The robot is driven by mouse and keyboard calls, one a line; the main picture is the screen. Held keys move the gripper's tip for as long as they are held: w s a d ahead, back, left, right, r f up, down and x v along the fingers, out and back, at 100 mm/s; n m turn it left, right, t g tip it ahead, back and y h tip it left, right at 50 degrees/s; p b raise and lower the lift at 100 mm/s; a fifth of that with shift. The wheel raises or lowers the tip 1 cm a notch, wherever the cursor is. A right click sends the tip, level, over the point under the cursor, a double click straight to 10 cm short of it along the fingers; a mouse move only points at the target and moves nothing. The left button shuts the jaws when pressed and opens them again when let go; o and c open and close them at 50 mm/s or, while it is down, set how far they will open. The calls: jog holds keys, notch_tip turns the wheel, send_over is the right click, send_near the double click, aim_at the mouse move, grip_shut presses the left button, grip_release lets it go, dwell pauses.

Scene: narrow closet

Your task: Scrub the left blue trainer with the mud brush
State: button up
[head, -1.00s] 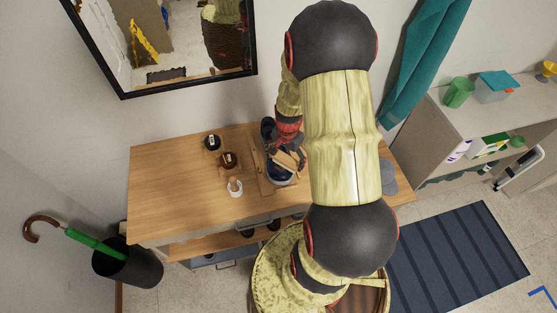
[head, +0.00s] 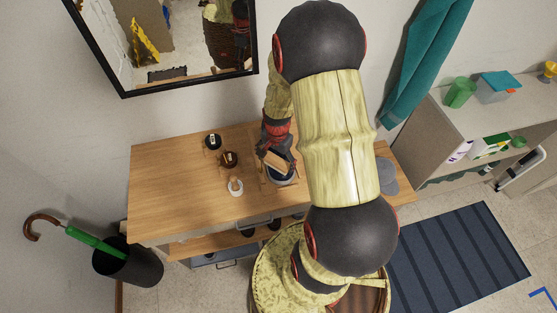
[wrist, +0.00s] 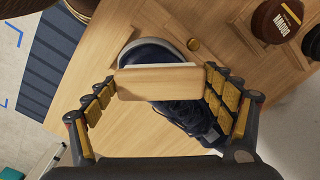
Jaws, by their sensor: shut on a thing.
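My gripper (wrist: 158,92) is shut on the mud brush (wrist: 158,82), a pale wooden block held crosswise between the padded fingers. White bristles show along its far edge. In the head view the brush (head: 277,162) is at the end of my arm, over the bench. A dark blue trainer (wrist: 190,112) with a pale sole edge and laces lies directly beneath the brush and is partly covered by it. In the head view the trainer (head: 284,176) shows just below the brush. I cannot tell whether bristles and trainer touch. Only one trainer is visible; my arm hides part of the bench.
A grey item (head: 388,176) lies at right. A mirror (head: 178,86) hangs behind. The bench's left part is clear.

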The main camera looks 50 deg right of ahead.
jog(key=shift+w+a+f, duration=0.1)
jog(key=shift+w+a, duration=0.3)
jog(key=shift+a, duration=0.25)
jog(key=shift+s+d+f, duration=0.1)
jog(key=shift+s+d, duration=0.35)
jog(key=shift+d, duration=0.25)
jog(key=shift+s+d+f, duration=0.1)
jog(key=shift+s+d, duration=0.35)
jog(key=shift+d, duration=0.2)
jog(key=shift+c, duration=0.4)
